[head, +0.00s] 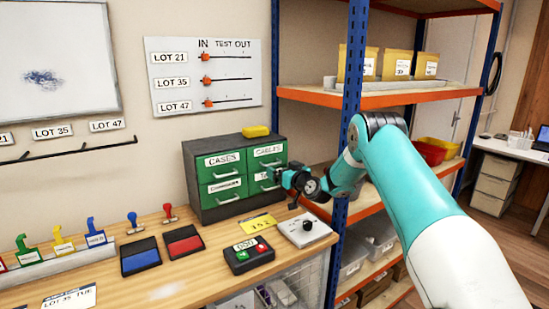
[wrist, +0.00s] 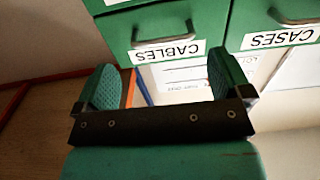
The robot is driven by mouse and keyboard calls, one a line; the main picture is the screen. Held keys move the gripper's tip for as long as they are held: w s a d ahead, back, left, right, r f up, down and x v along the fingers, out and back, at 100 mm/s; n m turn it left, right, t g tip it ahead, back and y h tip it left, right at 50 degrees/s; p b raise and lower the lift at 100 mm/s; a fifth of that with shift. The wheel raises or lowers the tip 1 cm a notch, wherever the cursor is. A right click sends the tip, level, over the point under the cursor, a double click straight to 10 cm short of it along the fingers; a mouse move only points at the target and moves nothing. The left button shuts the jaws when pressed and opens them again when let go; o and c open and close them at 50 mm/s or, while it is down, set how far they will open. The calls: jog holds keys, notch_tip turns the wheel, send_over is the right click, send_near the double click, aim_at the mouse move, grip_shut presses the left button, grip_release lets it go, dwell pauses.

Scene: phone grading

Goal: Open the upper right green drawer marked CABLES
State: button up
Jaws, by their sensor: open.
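A grey cabinet (head: 192,172) with green drawers stands at the back of the workbench. The drawer marked CABLES (head: 268,160) is its upper right one and looks shut. In the wrist view, the picture is upside down and shows the CABLES label (wrist: 168,51) with the metal drawer handle (wrist: 160,41) above it. My gripper (head: 284,179) is in front of the cabinet's right side and partly hides the lower right drawer. In the wrist view, my gripper (wrist: 165,82) has its two green-padded fingers wide apart with nothing between them. The handle lies beyond the fingertips.
The CASES drawer (head: 225,160) is beside the CABLES drawer. A yellow object (head: 256,131) lies on the cabinet top. A blue shelf post (head: 349,110) stands close on the right. A grey box with a black knob (head: 305,231) and a button box (head: 250,254) stand in front.

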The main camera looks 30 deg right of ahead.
aim_at(260, 151)
jog(key=shift+w+a+p, duration=0.1)
jog(key=shift+w+p, duration=0.7)
jog(key=shift+w, duration=2.25)
jog(key=shift+c, duration=0.4)
